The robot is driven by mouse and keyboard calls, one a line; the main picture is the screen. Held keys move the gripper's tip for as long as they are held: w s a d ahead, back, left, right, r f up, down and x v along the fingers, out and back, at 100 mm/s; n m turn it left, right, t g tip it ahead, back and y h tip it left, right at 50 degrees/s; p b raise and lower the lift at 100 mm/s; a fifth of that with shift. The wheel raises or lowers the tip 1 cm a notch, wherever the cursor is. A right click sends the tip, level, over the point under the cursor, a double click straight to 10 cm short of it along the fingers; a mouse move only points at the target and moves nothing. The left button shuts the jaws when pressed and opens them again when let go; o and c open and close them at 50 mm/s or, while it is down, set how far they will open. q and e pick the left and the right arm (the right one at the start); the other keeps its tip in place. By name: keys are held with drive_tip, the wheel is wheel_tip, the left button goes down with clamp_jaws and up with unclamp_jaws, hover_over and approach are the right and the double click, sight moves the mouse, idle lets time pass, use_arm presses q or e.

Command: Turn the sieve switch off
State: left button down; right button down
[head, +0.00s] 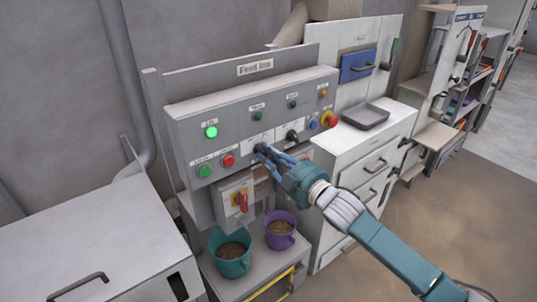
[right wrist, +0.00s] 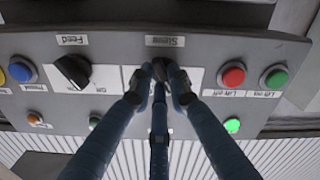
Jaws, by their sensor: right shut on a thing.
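The sieve switch (right wrist: 161,66) is a dark rotary knob under an upside-down "Sieve" label (right wrist: 165,41) in the right wrist view. My right gripper (right wrist: 163,76) has its blue fingers closed around this knob. In the head view the right gripper (head: 262,150) reaches the lower middle of the grey "Feed line" panel (head: 183,138), and its fingers largely cover the knob. I cannot tell which way the knob points. A dark green lamp (head: 257,115) sits above it. My left gripper is not in view.
Green (head: 205,170) and red (head: 228,160) lift buttons are to the left, below a lit green lamp (head: 211,132). Teal (head: 232,264) and purple (head: 279,241) buckets stand below.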

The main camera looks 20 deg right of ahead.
idle(0.3)
drive_tip(key=c, duration=1.6)
unclamp_jaws()
drive_tip(key=shift+c, duration=0.2)
drive_tip(key=v, duration=1.2)
drive_tip(key=shift+f, duration=0.1)
